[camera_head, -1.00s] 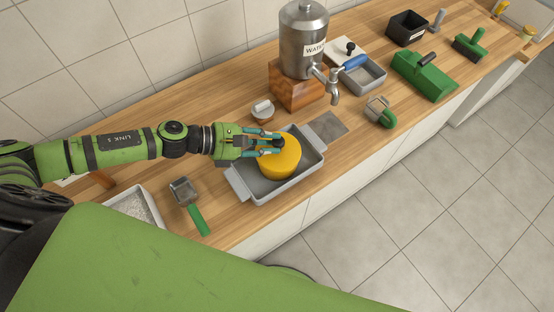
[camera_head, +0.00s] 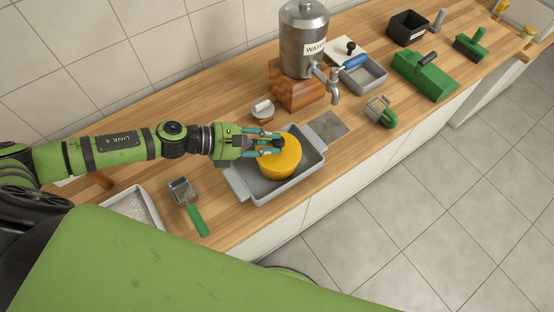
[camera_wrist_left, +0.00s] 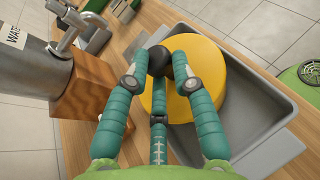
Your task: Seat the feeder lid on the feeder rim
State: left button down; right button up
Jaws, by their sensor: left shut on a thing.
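The feeder lid (camera_head: 281,160) is a thick yellow disc with a dark round knob (camera_wrist_left: 158,59) on top. It is over the grey tray-like feeder (camera_head: 314,172), which has flat handles at its ends. My left gripper (camera_head: 277,146) is shut on the knob, as the left wrist view also shows (camera_wrist_left: 166,62). The lid lies inside the outline of the tray's walls; whether it touches a rim beneath cannot be told, because the lid hides what is under it. My right gripper is not in view.
A steel water dispenser (camera_head: 303,42) on a wooden block (camera_head: 294,86) stands behind the tray, its tap jutting forward. A small white-topped pot (camera_head: 262,110) is close behind my gripper. A green-handled scoop (camera_head: 190,204) and a tray of white grains (camera_head: 134,207) lie left.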

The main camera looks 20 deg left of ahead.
pick_arm(q)
jog(key=shift+s+f+b, duration=0.1)
jog(key=shift+f+b, duration=0.45)
jog(key=shift+b, duration=0.05)
dwell(1.1)
jog(key=c, duration=1.2)
grip_release()
jog(key=shift+a+r, duration=0.1)
jog(key=shift+b+v, duration=0.95)
jog(key=shift+v, duration=0.5)
jog(key=shift+s+a+r, duration=0.1)
jog(key=shift+a, duration=0.1)
jog(key=o, duration=0.6)
jog(key=shift+c, duration=0.2)
